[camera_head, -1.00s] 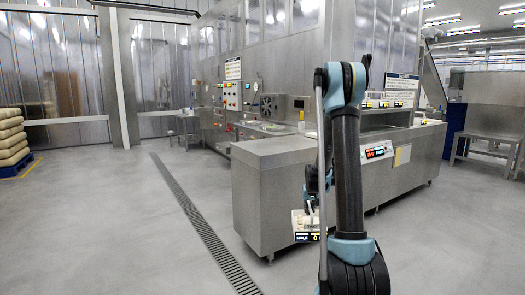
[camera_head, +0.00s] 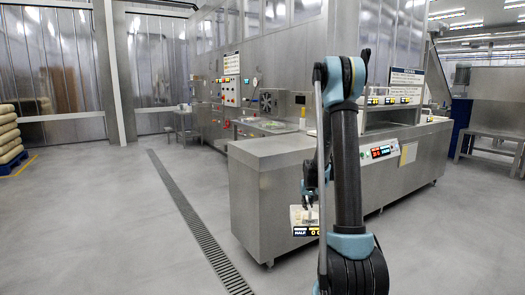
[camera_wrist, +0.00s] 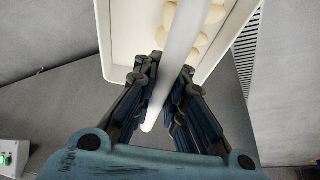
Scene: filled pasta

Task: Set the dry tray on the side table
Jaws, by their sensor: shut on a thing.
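A pale tray (camera_wrist: 217,58) shows in the wrist view with round pieces of pasta (camera_wrist: 210,22) in it. A white bar-shaped handle (camera_wrist: 184,35) runs over its middle. My gripper (camera_wrist: 170,74) is shut on this handle, one finger on each side. In the head view the tray (camera_head: 297,216) hangs in front of the steel counter, above the floor, with a display reading "HALF" on its near side. My arm hides its right part and most of the gripper. A small steel table (camera_head: 183,118) stands far back at the left; I cannot tell whether it is the side table.
A long steel machine counter (camera_head: 262,200) stands close behind my arm. A steel table (camera_head: 492,136) stands at the right. Stacked sacks (camera_head: 9,135) sit on a blue pallet at the far left. A drain grate (camera_head: 195,215) crosses the floor; the floor to its left is clear.

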